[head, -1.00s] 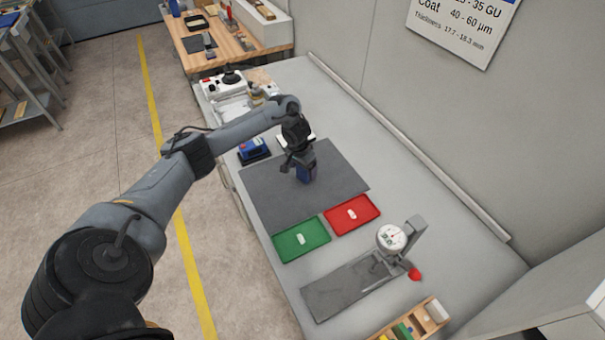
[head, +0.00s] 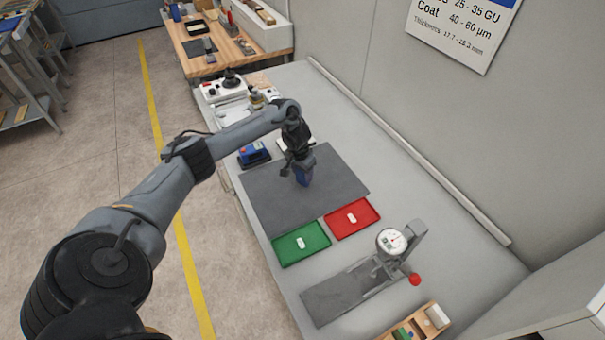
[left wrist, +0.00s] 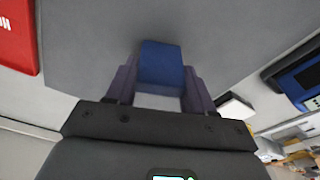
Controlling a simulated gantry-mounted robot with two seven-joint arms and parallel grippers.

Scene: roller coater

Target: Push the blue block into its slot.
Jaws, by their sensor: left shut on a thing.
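A blue block (head: 304,179) is held upright over the dark grey mat (head: 265,200). My left gripper (head: 302,170) points down and is shut on it. In the left wrist view the blue block (left wrist: 161,66) sits between the two fingers of my left gripper (left wrist: 160,85), and its end sticks out past them. I cannot tell whether the block touches the mat. A wooden rack (head: 438,331) with slots and coloured blocks is at the bottom right, partly cut off by the picture edge. My right gripper is not in view.
A green tray (head: 314,255) and a red tray (head: 366,228) lie at the mat's near edge, each with a white label. A dial gauge (head: 391,241) on a stand is nearer. A blue device (head: 254,153) stands left of the mat. The mat is otherwise clear.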

